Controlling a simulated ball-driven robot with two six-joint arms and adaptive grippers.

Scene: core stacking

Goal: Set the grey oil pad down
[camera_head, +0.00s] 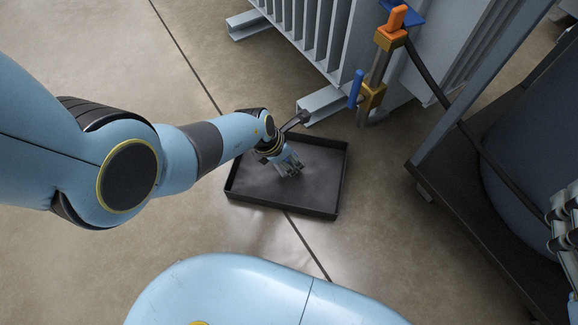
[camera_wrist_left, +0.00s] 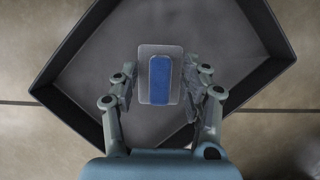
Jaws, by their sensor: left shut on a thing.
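The grey oil pad (camera_wrist_left: 145,96) shows in the left wrist view as a small light grey rectangle with a blue bar along its middle. My left gripper (camera_wrist_left: 162,88) is shut on it, one finger at each side. In the head view my left gripper (camera_head: 291,168) reaches down into a black tray (camera_head: 285,207) on the floor; the pad is hardly visible there. I cannot tell whether the pad touches the tray's floor. Part of my right gripper (camera_head: 566,222) shows at the right edge of the head view; its fingertips are not clear.
A grey finned unit (camera_head: 318,40) on metal feet stands behind the tray. A brass valve (camera_head: 372,95) with blue and orange handles hangs on a pipe beside it. A dark stand (camera_head: 450,215) with a large drum is at right. The floor around the tray is mostly free.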

